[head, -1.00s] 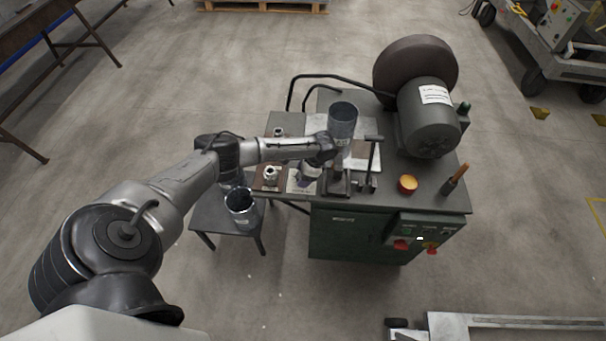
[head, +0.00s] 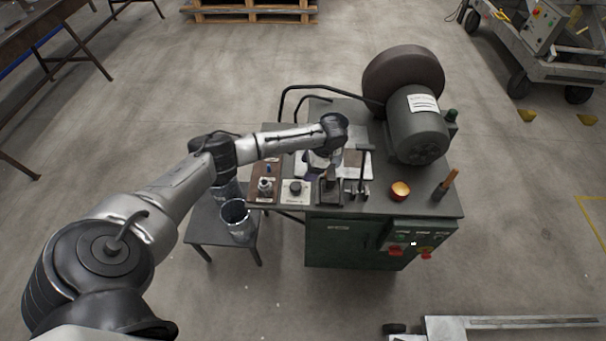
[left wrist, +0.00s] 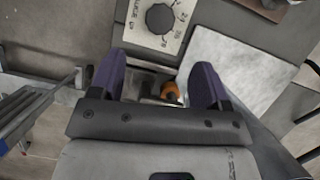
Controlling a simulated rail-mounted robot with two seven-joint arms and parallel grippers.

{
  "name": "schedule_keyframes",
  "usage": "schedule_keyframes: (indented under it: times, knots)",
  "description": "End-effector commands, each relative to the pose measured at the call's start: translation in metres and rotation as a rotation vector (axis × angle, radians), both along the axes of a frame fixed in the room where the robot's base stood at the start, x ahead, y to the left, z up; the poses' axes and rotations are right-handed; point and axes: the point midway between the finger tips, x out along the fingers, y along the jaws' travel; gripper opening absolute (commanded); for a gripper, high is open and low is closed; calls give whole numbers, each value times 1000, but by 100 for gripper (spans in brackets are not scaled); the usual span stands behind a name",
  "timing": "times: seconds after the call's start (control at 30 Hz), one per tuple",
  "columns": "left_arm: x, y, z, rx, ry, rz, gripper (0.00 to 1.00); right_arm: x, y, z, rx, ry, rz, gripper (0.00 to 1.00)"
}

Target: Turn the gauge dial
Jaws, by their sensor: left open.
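The gauge dial (head: 296,187) is a small black round knob on a cream plate at the front left of the green machine's top. In the left wrist view the dial (left wrist: 160,18) sits at the top, with the plate's printed marks around it. My left gripper (head: 317,168) is over the machine top, just right of and behind the dial, and not touching it. In the left wrist view its two purple-padded fingers (left wrist: 158,72) are apart and empty, with the dial beyond their tips. My right gripper is not in view.
Left of the dial is a brown plate with a silver knob (head: 264,187). Black clamps (head: 362,175) stand to the right, then an orange-topped button (head: 400,190). An orange part (left wrist: 170,91) shows between the fingers.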

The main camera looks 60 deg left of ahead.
Motion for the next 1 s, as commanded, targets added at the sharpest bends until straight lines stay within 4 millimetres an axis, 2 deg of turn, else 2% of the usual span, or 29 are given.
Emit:
schedule_keyframes:
  times: [0.1, 0.3, 1.0]
  knots:
    - [6, -3, 15, -1, -3, 0, 70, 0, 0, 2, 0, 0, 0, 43]
    - [10, -5, 26, -1, -2, -1, 70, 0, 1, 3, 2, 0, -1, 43]
    - [10, -6, 27, 0, -1, 1, 70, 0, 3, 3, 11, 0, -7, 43]
